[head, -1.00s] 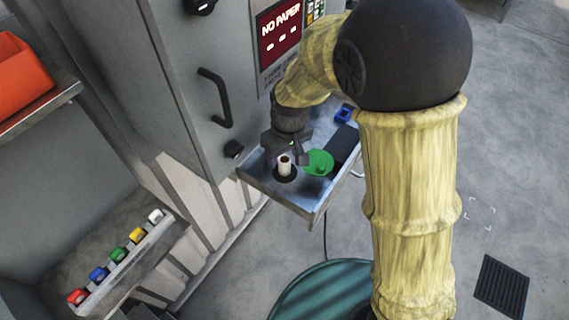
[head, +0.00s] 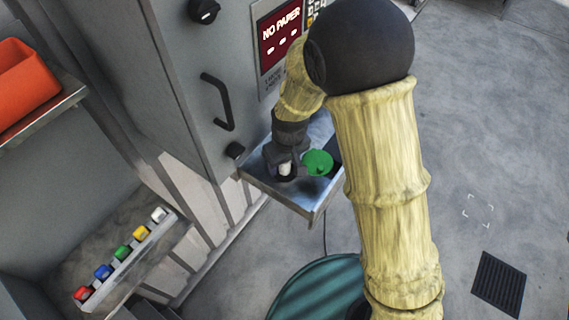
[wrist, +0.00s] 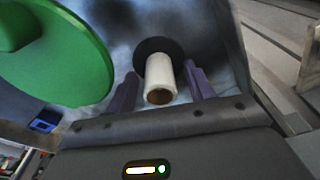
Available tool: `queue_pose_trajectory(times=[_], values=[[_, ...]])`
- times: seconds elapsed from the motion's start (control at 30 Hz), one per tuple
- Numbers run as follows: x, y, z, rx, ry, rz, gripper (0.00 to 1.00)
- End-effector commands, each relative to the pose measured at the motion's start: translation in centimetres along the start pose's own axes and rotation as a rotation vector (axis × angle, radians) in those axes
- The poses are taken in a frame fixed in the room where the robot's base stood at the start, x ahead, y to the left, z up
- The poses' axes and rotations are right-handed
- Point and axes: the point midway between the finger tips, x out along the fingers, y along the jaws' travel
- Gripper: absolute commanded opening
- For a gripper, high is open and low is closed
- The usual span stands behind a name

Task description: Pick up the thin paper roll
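The thin paper roll (head: 285,169) is a small white cylinder with a brown core. It stands upright on a black round disc (wrist: 153,46) on the metal tray (head: 309,208). In the wrist view the roll (wrist: 160,77) sits between the two purple fingers of my gripper (wrist: 161,70). The fingers are open, with a small gap showing on each side of the roll. In the head view my gripper (head: 283,162) is low over the tray at the roll and partly hides it.
A green disc with a knob (head: 318,162) lies right beside the gripper on the tray. The grey cabinet (head: 190,90) with a black handle (head: 217,102) and a "NO PAPER" screen (head: 279,39) stands behind. A blue item (wrist: 45,123) shows in the wrist view.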

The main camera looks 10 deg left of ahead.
Motion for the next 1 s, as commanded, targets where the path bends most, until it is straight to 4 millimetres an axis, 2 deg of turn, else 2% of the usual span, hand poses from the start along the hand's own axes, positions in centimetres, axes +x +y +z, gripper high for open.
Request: queue_pose_trajectory(times=[0.03,0.23,0.5,0.67,0.83,1.0], values=[[0.0,0.0,0.0,0.0,0.0,0.0,0.45],[0.0,0.0,0.0,0.0,0.0,0.0,0.06],[-0.1,0.0,0.0,0.0,0.001,0.0,0.06],[-0.8,0.0,-0.2,-0.001,0.004,0.0,0.06],[-2.9,0.0,-0.5,-0.002,0.006,0.001,0.06],[-6.5,0.0,-0.9,-0.001,0.008,0.001,0.06]])
